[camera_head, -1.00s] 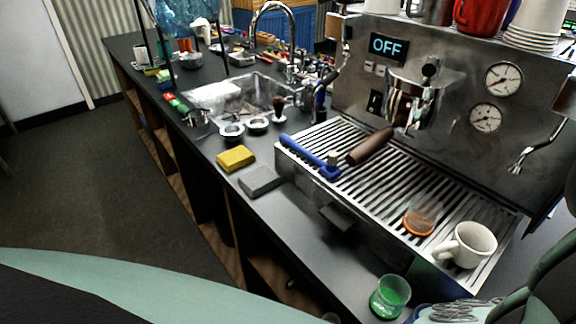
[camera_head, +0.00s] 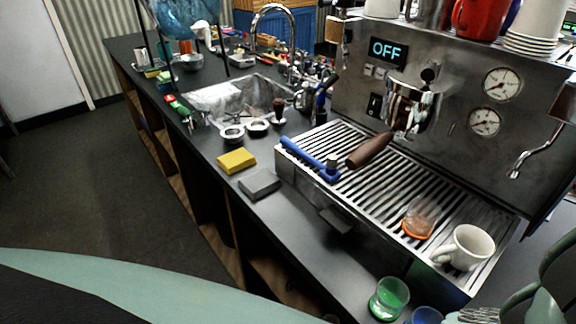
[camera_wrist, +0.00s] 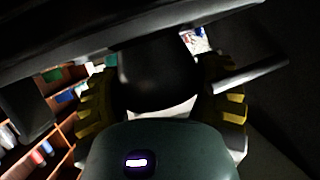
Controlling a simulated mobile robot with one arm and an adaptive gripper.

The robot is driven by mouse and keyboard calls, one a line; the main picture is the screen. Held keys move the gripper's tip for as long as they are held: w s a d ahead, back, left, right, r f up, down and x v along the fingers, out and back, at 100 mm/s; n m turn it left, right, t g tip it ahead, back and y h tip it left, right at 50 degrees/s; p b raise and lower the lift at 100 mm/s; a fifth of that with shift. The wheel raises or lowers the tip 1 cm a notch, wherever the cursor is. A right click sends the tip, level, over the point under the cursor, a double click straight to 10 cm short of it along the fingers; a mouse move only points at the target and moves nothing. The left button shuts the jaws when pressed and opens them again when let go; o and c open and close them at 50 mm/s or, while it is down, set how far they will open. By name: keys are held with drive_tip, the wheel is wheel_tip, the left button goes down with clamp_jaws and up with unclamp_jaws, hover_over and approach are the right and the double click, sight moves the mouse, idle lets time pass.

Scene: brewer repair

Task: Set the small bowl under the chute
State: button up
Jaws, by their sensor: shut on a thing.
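My gripper (camera_wrist: 163,92) shows in the wrist view with its yellow-padded fingers on either side of a dark rounded thing (camera_wrist: 155,72). It is shut on this thing, which is too dark to name surely as the small bowl. In the head view, part of my gripper (camera_head: 480,315) shows at the bottom right edge, mostly cut off. A blue round thing (camera_head: 427,315) shows just left of it, cut by the frame. A silvery bowl (camera_head: 190,62) stands on the far counter. I cannot make out which part is the chute.
The espresso machine (camera_head: 450,150) reads OFF. Its slatted tray (camera_head: 385,195) bears a white mug (camera_head: 466,247), a clear orange-based cup (camera_head: 421,218) and a blue-handled tool (camera_head: 310,158). A green cup (camera_head: 389,298), yellow sponge (camera_head: 236,160) and grey block (camera_head: 259,183) stand in front. The sink (camera_head: 235,95) lies behind.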

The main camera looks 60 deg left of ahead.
drive_tip(key=shift+f, duration=0.2)
drive_tip(key=o, duration=1)
drive_tip(key=shift+r, duration=0.1)
drive_tip(key=shift+w, duration=0.1)
drive_tip(key=shift+r, duration=0.15)
drive_tip(key=shift+a+r, duration=0.15)
drive_tip(key=shift+a, duration=0.45)
drive_tip(key=shift+b+v, duration=1.05)
drive_tip(key=shift+v, duration=4.35)
drive_tip(key=shift+s+r, duration=0.1)
drive_tip(key=shift+s, duration=0.2)
